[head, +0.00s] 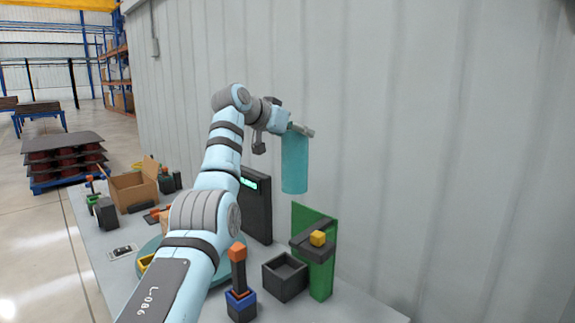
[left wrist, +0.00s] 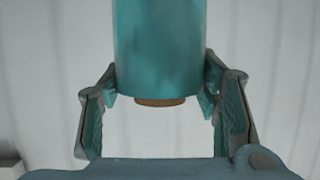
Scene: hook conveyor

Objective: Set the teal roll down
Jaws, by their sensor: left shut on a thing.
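The teal roll (head: 294,165) hangs upright in the air in the head view, above the back right of the table. My left gripper (head: 300,130) is shut on its upper part. In the left wrist view the roll (left wrist: 160,45) fills the space between the two fingers of the gripper (left wrist: 160,92), with a brown core end showing at its lower edge. The roll is clear of the table. My right gripper is in neither view.
Below the roll stand a green panel (head: 323,270) with a dark bracket and yellow block (head: 318,238), an open dark box (head: 285,278), and a black case (head: 257,205). An orange-topped post (head: 238,275) stands in front. A cardboard box (head: 133,190) sits left. The table's right corner (head: 365,305) is bare.

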